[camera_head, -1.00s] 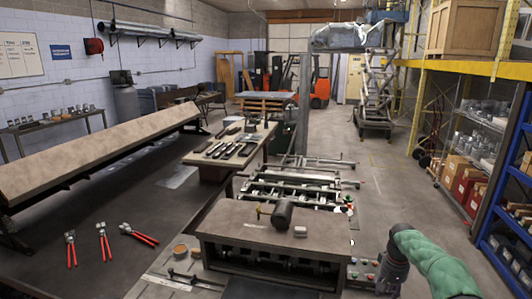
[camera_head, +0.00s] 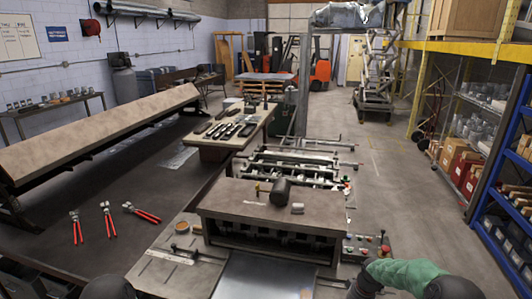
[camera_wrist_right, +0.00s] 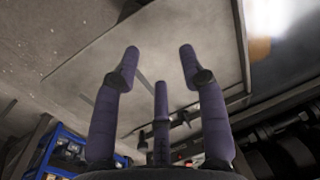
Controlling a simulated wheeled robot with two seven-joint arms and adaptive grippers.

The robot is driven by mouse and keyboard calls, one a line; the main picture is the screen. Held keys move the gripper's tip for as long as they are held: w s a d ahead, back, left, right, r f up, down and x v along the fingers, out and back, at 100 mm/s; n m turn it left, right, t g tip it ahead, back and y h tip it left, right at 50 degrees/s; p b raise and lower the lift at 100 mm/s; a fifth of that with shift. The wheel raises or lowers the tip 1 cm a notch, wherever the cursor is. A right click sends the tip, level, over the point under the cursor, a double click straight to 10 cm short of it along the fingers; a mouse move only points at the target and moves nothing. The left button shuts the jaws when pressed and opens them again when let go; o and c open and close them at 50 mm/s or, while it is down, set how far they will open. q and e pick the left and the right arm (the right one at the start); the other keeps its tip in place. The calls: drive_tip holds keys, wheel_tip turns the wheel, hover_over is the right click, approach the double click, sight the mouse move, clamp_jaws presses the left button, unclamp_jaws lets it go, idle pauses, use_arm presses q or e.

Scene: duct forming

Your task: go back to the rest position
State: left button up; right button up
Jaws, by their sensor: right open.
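My right arm, in a green sleeve (camera_head: 405,272), is low at the bottom right of the head view, beside the front of the forming machine (camera_head: 270,218). My right gripper (camera_wrist_right: 160,66) shows in the right wrist view with its purple fingers spread apart and nothing between them. A flat, pale panel-like surface fills the view behind the fingers. Dark rounded parts at the bottom left edge of the head view seem to be mine. My left gripper's fingers are not visible.
A black mallet (camera_head: 281,191) and a small light cylinder (camera_head: 297,208) lie on the machine top. A metal sheet (camera_head: 262,276) lies in front. Red-handled pliers (camera_head: 108,220) lie on the dark table at left.

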drive_tip(key=s+a+f+y, duration=0.1)
drive_tip(key=s+a+f, duration=0.5)
drive_tip(key=f, duration=0.1)
drive_tip(key=s+a+f, duration=0.2)
drive_tip(key=s+a, duration=0.2)
drive_tip(key=s, duration=0.5)
drive_tip(key=s+a+f+m+y, duration=0.15)
drive_tip(key=s+a, duration=0.25)
drive_tip(key=s, duration=0.4)
drive_tip(key=s+a+f, duration=0.3)
drive_tip(key=s+a, duration=0.1)
drive_tip(key=s, duration=0.5)
wheel_tip(320, 180, down, 15)
drive_tip(key=w+a+n+b, duration=0.1)
drive_tip(key=b, duration=1.5)
drive_tip(key=shift+w+a, duration=0.3)
drive_tip(key=shift+a, duration=0.05)
drive_tip(key=shift+r, duration=0.1)
